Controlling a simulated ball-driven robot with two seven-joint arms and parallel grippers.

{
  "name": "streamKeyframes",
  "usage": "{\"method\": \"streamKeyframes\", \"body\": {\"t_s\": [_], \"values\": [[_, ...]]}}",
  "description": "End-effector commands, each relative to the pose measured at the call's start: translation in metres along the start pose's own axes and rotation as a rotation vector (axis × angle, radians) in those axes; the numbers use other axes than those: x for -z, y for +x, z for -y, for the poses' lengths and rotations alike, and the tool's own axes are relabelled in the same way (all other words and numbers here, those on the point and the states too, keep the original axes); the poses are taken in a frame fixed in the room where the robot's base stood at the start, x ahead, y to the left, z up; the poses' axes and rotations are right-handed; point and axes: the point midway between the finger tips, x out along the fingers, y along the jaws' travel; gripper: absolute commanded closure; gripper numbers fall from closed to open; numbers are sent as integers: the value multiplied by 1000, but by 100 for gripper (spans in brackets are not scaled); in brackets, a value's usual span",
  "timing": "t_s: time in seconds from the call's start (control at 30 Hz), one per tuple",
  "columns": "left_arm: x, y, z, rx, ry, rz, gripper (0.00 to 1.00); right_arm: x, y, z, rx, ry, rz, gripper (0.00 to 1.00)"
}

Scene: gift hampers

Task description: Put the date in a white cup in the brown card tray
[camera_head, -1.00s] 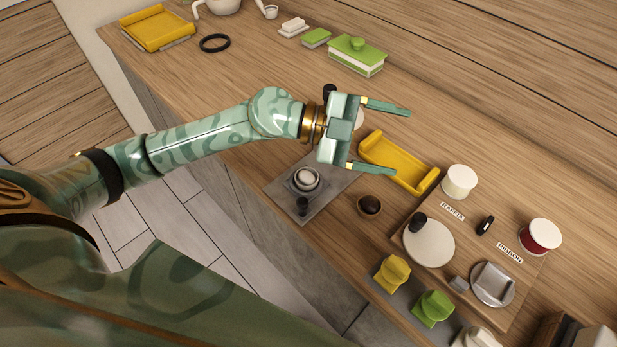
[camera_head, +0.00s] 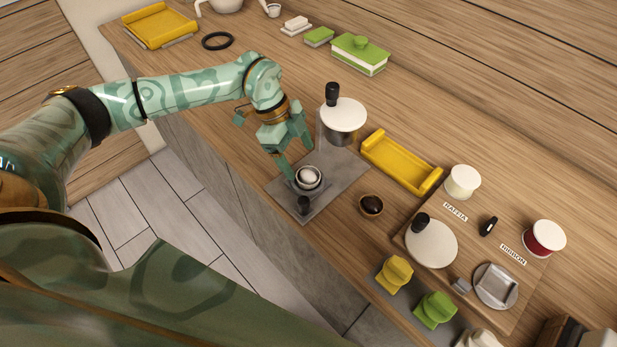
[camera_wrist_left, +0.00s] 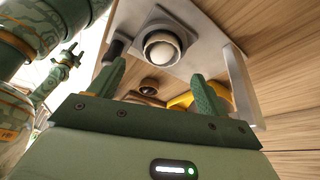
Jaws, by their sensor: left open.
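A pale round piece (camera_head: 309,176) sits in a small cup on a grey metal plate (camera_head: 328,198); it also shows in the left wrist view (camera_wrist_left: 160,50). My left gripper (camera_head: 297,160) is open and points down close to this cup, with nothing between its fingers. In the left wrist view the cup lies beyond the fingertips (camera_wrist_left: 162,85). A dark piece, perhaps a date, sits in a brown cup (camera_head: 371,205) on the wood right of the plate. I cannot make out a brown card tray for certain. What seems my right gripper (camera_wrist_left: 68,58) is small at the left.
A yellow tray (camera_head: 402,162) lies to the right. A board (camera_head: 462,240) holds spools and a round plate. Yellow (camera_head: 394,273) and green (camera_head: 435,308) pieces line the front edge.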

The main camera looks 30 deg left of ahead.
Motion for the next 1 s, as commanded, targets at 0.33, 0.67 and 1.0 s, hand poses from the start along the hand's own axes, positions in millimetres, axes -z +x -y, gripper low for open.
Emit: {"method": "streamKeyframes", "body": {"t_s": [0.33,0.67,1.0], "values": [[-2,36,2,-3,1,-1,23,-1,4,0,1,0,1,49],[-2,59,3,0,2,-1,23,-1,6,1,1,0,2,49],[-2,58,3,0,2,-1,70,-1,6,2,2,0,1,49]]}}
